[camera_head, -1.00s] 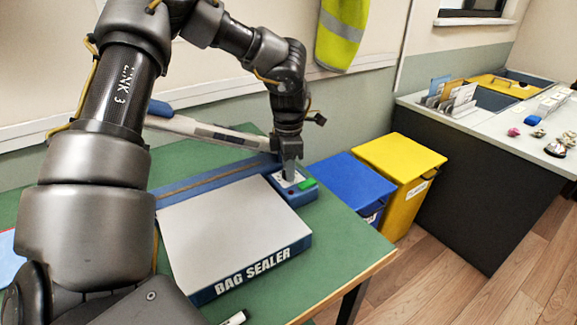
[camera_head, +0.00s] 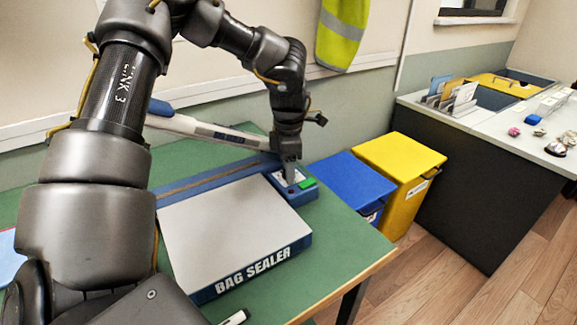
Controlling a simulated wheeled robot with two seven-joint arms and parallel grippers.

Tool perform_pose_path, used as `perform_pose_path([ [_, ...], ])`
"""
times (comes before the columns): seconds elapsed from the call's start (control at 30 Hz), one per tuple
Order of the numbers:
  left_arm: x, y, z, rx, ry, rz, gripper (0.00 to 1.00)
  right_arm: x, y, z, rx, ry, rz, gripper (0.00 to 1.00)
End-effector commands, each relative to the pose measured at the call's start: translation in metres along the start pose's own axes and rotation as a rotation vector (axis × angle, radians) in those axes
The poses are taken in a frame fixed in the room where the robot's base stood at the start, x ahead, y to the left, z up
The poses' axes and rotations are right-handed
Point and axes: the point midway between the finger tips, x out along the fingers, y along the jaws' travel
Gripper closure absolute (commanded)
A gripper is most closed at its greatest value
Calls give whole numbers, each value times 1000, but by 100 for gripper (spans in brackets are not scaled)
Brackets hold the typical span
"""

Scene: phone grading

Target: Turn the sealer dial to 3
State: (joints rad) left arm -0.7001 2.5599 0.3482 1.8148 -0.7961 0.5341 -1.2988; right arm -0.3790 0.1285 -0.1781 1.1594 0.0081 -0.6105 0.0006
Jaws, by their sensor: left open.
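The bag sealer (camera_head: 235,232) lies on the green table, a grey-topped box with blue sides and "BAG SEALER" on its front. Its blue control block (camera_head: 303,195) at the right end carries a pale dial plate (camera_head: 299,178), a green button (camera_head: 307,183) and a small red spot. My left gripper (camera_head: 290,178) points straight down at the dial plate, with its fingertips at or just over it. The fingers hide the dial itself, so its setting and any contact cannot be read. My right gripper is not in view.
The sealer's raised lever arm (camera_head: 205,130) runs behind my left wrist. A blue bin (camera_head: 350,180) and a yellow bin (camera_head: 400,160) stand just right of the table (camera_head: 335,240). A marker (camera_head: 235,317) lies near the front edge. A white counter (camera_head: 500,120) with small items is farther right.

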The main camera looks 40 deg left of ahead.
Motion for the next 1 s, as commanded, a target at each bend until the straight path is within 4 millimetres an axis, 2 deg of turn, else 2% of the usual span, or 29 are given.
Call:
perform_pose_path([
  [0.17, -2, 0, 0, 0, -1, 1, 48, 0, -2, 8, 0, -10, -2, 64],
  [0.27, -11, 1, 1, -1, -2, 2, 48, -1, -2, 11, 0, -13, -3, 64],
  [0.53, -63, 1, 1, 0, -5, 3, 48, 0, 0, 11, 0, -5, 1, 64],
  [0.7, -92, 1, 1, -2, -3, 2, 48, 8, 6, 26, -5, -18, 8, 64],
  [0.83, -104, 0, 0, -1, -1, 0, 48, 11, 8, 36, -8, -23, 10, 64],
  [1.0, -108, 0, 0, -1, 0, 0, 48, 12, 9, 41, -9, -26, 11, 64],
])
